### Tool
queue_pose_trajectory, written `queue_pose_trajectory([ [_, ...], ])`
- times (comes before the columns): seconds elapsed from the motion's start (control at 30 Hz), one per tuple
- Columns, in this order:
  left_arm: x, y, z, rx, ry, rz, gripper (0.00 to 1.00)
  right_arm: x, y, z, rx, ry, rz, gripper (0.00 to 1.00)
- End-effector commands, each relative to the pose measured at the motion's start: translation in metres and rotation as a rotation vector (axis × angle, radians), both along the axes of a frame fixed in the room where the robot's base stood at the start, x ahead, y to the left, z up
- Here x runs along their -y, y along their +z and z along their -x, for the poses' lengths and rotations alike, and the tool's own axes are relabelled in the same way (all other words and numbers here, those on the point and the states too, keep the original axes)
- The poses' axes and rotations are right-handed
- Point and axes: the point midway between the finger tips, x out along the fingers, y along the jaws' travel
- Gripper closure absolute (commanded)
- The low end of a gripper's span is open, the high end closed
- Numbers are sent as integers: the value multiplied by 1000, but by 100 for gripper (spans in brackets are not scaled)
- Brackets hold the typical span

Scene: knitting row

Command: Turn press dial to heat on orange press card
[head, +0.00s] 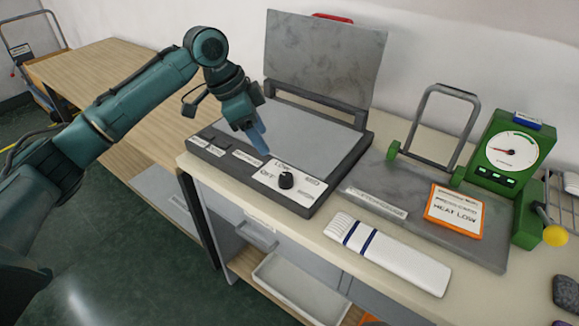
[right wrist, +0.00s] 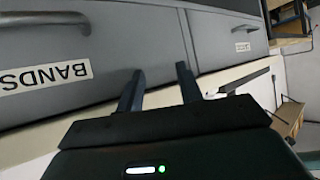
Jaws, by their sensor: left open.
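The press dial (head: 286,180) is a small black knob on a white panel marked OFF, LOW and MED, at the front of the grey press (head: 310,130). Its exact pointer direction is too small to read. The press lid (head: 325,55) stands raised. The orange-framed press card (head: 455,211) lies on the grey board to the right and reads HEAT LOW. My left gripper (head: 258,140) is open and empty, pointing down above the press's front strip, a little behind and left of the dial. My right gripper (right wrist: 158,88) has its fingers apart with nothing between them, in front of grey drawers.
A folded white cloth with blue stripes (head: 388,253) lies right of the dial. A green gauge (head: 512,150) and a metal frame handle (head: 441,125) stand farther right. A drawer labelled BANDS (right wrist: 90,60) is shut.

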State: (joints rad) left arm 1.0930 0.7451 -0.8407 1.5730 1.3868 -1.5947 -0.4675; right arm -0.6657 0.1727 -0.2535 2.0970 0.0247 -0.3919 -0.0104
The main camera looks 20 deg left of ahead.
Motion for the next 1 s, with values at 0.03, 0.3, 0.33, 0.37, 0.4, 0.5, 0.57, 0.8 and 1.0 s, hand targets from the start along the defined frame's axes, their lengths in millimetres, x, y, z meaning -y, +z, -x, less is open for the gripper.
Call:
queue_pose_trajectory([
  [0.03,3,-7,0,-3,-1,1,46,0,-1,2,-4,0,0,64],
  [0.3,22,-56,-9,-3,0,1,46,0,-4,6,-19,1,3,64],
  [0.33,24,-62,-10,-3,1,1,46,0,-5,6,-20,1,3,64],
  [0.37,26,-68,-11,-3,0,0,46,1,-5,6,-22,0,4,64],
  [0.4,30,-75,-12,-2,0,3,46,1,-6,7,-24,0,4,64],
  [0.5,35,-91,-15,-1,1,1,46,1,-7,7,-28,0,7,64],
  [0.57,38,-99,-17,0,1,2,46,1,-8,7,-28,0,7,64],
  [0.8,44,-115,-20,2,0,1,46,2,-5,3,-21,-2,8,64],
  [1.0,45,-116,-20,2,0,1,46,2,-4,2,-18,-3,8,64],
])
